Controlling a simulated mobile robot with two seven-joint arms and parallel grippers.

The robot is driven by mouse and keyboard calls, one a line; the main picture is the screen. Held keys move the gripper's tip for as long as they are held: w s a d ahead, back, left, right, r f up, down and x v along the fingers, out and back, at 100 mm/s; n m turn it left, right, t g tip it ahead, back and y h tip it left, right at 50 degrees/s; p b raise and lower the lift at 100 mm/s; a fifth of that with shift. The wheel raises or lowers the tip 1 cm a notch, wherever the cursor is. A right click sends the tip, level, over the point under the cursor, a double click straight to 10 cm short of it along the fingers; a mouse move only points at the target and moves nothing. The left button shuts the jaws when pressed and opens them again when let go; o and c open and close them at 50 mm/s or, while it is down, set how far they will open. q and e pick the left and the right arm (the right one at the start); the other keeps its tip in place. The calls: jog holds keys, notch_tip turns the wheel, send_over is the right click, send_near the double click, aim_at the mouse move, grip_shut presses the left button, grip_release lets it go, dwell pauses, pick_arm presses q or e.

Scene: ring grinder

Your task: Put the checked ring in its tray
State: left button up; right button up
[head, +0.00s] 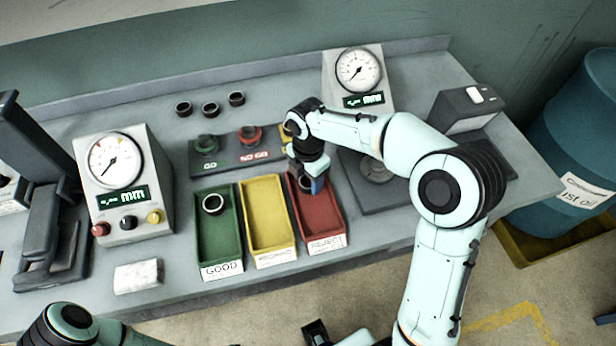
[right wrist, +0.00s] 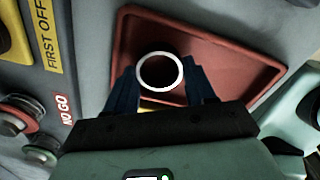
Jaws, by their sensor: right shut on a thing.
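My right gripper (head: 313,187) is over the red REJECT tray (head: 331,222). It is shut on a ring, which shows in the right wrist view (right wrist: 160,89) between the two dark blue fingers, with a bright rim and dark inside. Behind the ring lies the red tray (right wrist: 230,58); whether the ring touches its floor I cannot tell. In the head view the gripper and arm hide much of this ring. Another dark ring (head: 213,212) lies in the green GOOD tray (head: 222,250). The yellow tray (head: 268,225) between them looks empty.
Three loose rings (head: 210,109) lie at the back. The GO/NO GO stand (head: 212,166) is behind the trays. A dial gauge box (head: 130,205) stands left, another dial (head: 358,70) at the back right. A white block (head: 138,275) lies at the front left. A blue barrel (head: 570,150) stands right.

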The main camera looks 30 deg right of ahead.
jog(key=shift+f, duration=0.2)
jog(key=o, duration=0.9)
jog(key=shift+o, duration=0.2)
jog(key=shift+r, duration=0.1)
pick_arm(q)
jog(key=shift+w+r+p, duration=0.3)
jog(key=shift+r+p, duration=0.2)
jog(key=shift+r, duration=0.1)
jog(key=shift+w+r+p, duration=0.3)
jog(key=shift+r+p, duration=0.15)
jog(key=shift+r, duration=0.1)
pick_arm(e)
notch_tip(320, 180, up, 12)
jog(key=shift+r, duration=0.15)
